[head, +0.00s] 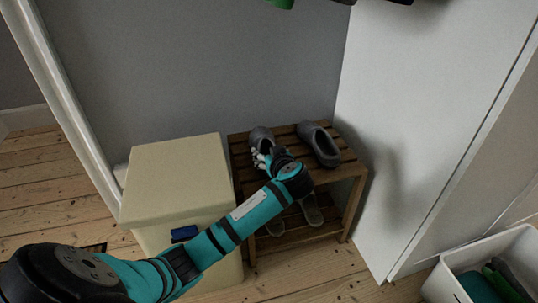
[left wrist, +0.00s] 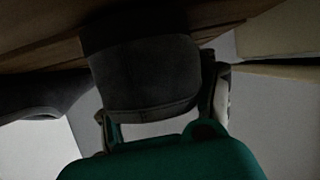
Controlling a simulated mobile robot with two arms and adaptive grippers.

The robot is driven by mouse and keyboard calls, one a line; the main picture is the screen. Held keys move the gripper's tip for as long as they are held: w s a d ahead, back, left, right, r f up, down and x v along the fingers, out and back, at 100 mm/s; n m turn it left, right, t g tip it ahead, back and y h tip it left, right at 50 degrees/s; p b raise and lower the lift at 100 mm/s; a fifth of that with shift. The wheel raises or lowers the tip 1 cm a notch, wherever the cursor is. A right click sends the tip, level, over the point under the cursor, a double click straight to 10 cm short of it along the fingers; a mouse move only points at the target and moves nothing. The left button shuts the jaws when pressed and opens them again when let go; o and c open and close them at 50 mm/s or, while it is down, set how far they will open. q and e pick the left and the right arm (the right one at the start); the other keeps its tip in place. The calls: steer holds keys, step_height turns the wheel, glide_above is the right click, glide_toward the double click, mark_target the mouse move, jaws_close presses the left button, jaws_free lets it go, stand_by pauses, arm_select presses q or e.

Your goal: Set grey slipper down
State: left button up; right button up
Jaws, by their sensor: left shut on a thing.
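A grey slipper (head: 261,137) is at the left part of the wooden rack's (head: 350,169) top shelf, partly hidden by my left gripper (head: 263,159). In the left wrist view the dark grey slipper (left wrist: 145,75) fills the middle, between the fingers of my left gripper (left wrist: 163,112), which is shut on it. The slipper is at or just over the slats; I cannot tell whether it touches them. A second grey slipper (head: 320,145) stands to its right on the same shelf. My right gripper is not in view.
More footwear (head: 311,209) lies on the rack's lower shelf. A cream box (head: 178,178) stands close on the rack's left. A white panel (head: 420,110) rises on the right, and a white bin (head: 440,284) with dark green things is at the lower right.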

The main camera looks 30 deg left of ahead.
arm_select(q)
steer(key=o, duration=1.2)
